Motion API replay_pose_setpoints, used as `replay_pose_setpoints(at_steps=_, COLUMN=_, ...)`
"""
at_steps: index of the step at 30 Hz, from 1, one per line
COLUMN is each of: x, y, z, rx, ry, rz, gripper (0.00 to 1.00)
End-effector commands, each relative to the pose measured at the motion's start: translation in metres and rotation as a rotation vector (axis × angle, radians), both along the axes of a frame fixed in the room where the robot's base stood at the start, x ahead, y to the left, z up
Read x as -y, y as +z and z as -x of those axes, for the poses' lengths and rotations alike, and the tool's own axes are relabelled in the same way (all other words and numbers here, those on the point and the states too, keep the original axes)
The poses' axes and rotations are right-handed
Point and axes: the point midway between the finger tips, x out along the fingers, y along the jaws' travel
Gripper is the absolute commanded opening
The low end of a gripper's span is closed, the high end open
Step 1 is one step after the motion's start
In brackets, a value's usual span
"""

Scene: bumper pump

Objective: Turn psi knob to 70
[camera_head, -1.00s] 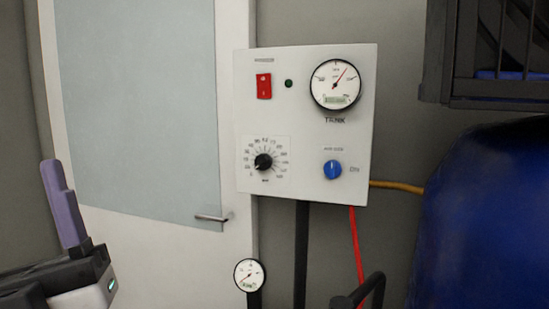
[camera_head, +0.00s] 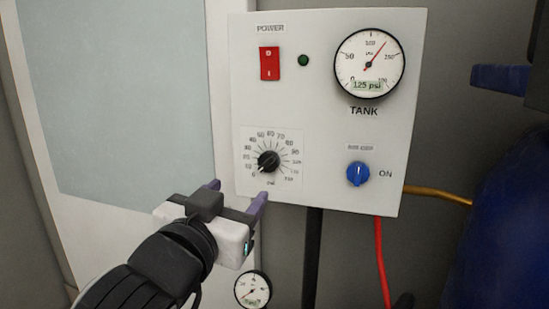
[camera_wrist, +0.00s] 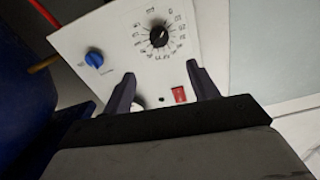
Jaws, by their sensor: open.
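The psi knob (camera_head: 268,162) is a small black dial at the lower left of the white panel, inside a ring of printed numbers. Its pointer seems to face the lower left, near the low numbers, but is too small to read exactly. My gripper (camera_head: 237,191) is open and empty, below and left of the knob, with its two purple fingers apart and pointing at the panel. In the wrist view, the knob (camera_wrist: 159,37) shows upside down, beyond the fingertips and between their lines. My gripper (camera_wrist: 163,73) does not touch it.
The white panel (camera_head: 330,120) also bears a red power switch (camera_head: 269,63), a green lamp (camera_head: 303,60), a tank gauge (camera_head: 370,63) reading 125 psi and a blue knob (camera_head: 358,173) beside ON. A small gauge (camera_head: 253,289) stands below. A blue tank (camera_head: 500,220) is at right.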

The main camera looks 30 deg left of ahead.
Motion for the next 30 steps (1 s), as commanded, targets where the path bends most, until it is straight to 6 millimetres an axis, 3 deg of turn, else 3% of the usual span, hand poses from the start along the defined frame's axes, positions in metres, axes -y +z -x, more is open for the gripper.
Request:
replay_pose_setpoints(at_steps=8, x=-0.007, y=-0.002, z=-0.025, rx=-0.023, ry=0.001, rz=0.009, gripper=0.59)
replay_pose_setpoints(at_steps=21, x=-0.029, y=-0.001, z=-0.111, rx=-0.021, ry=0.001, rz=0.006, gripper=0.59)
replay_pose_setpoints(at_steps=30, x=-0.035, y=-0.003, z=-0.133, rx=-0.018, ry=0.002, rz=0.006, gripper=0.59)
